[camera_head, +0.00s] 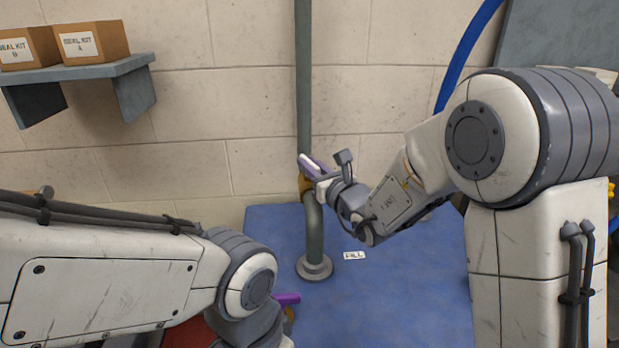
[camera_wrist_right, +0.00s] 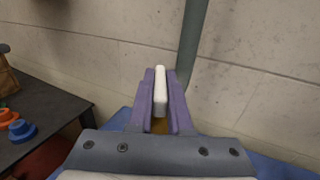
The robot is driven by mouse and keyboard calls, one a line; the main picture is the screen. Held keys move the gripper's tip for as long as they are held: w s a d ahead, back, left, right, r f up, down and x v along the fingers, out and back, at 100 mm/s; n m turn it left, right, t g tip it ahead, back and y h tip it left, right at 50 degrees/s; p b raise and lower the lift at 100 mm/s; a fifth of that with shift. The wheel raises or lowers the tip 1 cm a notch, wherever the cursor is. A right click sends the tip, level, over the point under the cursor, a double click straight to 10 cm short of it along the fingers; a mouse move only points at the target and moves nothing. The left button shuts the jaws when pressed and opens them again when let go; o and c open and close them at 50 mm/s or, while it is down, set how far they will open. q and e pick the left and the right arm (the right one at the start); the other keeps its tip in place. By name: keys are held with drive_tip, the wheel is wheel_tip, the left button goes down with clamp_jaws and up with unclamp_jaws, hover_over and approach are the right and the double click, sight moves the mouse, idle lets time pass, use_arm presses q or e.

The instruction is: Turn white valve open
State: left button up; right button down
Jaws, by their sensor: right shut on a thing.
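The white valve handle (camera_wrist_right: 160,96) lies between the purple fingers of my right gripper (camera_wrist_right: 160,105), which is shut on it. In the head view my right gripper (camera_head: 312,166) is at the valve on the green vertical pipe (camera_head: 304,85). The brass valve body (camera_head: 306,186) shows just below the fingers; most of the handle is hidden by them there. My left gripper (camera_head: 288,303) is low in the head view; only a purple finger part shows past my left arm, and its opening is hidden.
The pipe's flange (camera_head: 314,267) stands on a blue surface (camera_head: 390,300) beside a small label (camera_head: 354,255). A shelf (camera_head: 90,75) with boxes is at upper left. A dark table (camera_wrist_right: 45,105) with blue and orange parts shows in the right wrist view.

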idle(0.5)
drive_tip(key=c, duration=0.8)
unclamp_jaws()
drive_tip(key=shift+c, duration=0.2)
drive_tip(key=b+v, duration=0.1)
drive_tip(key=v, duration=0.9)
drive_tip(key=shift+s, duration=0.25)
